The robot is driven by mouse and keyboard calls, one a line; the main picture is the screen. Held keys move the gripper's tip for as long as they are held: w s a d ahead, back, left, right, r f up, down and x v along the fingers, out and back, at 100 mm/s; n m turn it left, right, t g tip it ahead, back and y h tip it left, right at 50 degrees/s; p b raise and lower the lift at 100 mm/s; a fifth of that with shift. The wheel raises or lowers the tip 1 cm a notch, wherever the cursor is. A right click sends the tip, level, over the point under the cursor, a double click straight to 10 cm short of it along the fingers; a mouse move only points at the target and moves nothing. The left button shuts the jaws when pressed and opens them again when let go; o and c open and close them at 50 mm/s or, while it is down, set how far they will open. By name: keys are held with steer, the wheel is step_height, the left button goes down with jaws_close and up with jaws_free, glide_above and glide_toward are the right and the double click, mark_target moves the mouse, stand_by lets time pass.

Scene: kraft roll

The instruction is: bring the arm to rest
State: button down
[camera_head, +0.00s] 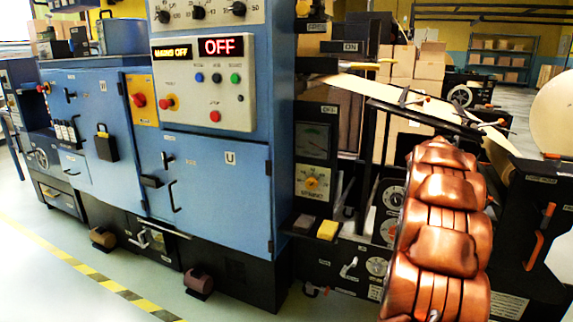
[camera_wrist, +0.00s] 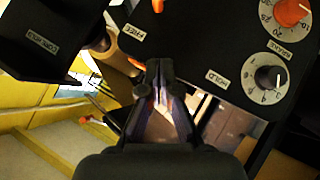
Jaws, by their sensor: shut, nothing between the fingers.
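My copper-coloured arm (camera_head: 440,225) rises from the lower right in the head view, in front of the machine's dark right part. My gripper is hidden in the head view. In the wrist view my gripper (camera_wrist: 160,70) shows from behind, its dark fingers drawn together with nothing visible held. It points toward a black panel (camera_wrist: 215,50) with an orange knob (camera_wrist: 290,12) and a black knob (camera_wrist: 268,77). Labels reading FREE and HOLD sit on this panel, on either side of the fingers. I cannot tell whether the fingertips touch anything.
A blue machine cabinet (camera_head: 215,180) fills the left and middle, its displays (camera_head: 220,47) reading OFF. A kraft paper web (camera_head: 410,105) slopes to a large roll (camera_head: 553,115) at right. A dark box (camera_wrist: 50,40) is close at left in the wrist view. Clear floor (camera_head: 60,290) lies at lower left.

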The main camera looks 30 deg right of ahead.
steer(key=w+a+r+n+y+p, duration=0.15)
steer(key=a+r+p, duration=0.3)
steer(key=a, duration=0.75)
steer(key=w+a+r+n+y+p, duration=0.1)
steer(key=a+r+y+p, duration=0.3)
steer(key=a, duration=0.9)
steer(key=w+a+r+n+p, duration=0.15)
steer(key=a+p, duration=0.45)
steer(key=a, duration=0.6)
steer(key=s+a+r+n+y+p, duration=0.15)
steer(key=s+a+p, duration=0.3)
steer(key=a, duration=0.55)
steer(key=s+a+r+n+y+p, duration=0.1)
steer(key=s+a+r+y+p, duration=0.15)
steer(key=s+a, duration=0.45)
steer(key=s+a+r+n+g+y+p, duration=0.1)
steer(key=s+a+p, duration=0.5)
steer(key=s+a, duration=0.6)
step_height(320, 180, up, 2)
steer(key=shift+a+r+n+g, duration=0.15)
steer(key=shift+a+n+g, duration=0.4)
steer(key=shift+g, duration=0.45)
steer(key=c, duration=1.9)
jaws_free()
steer(key=shift+a, duration=0.1)
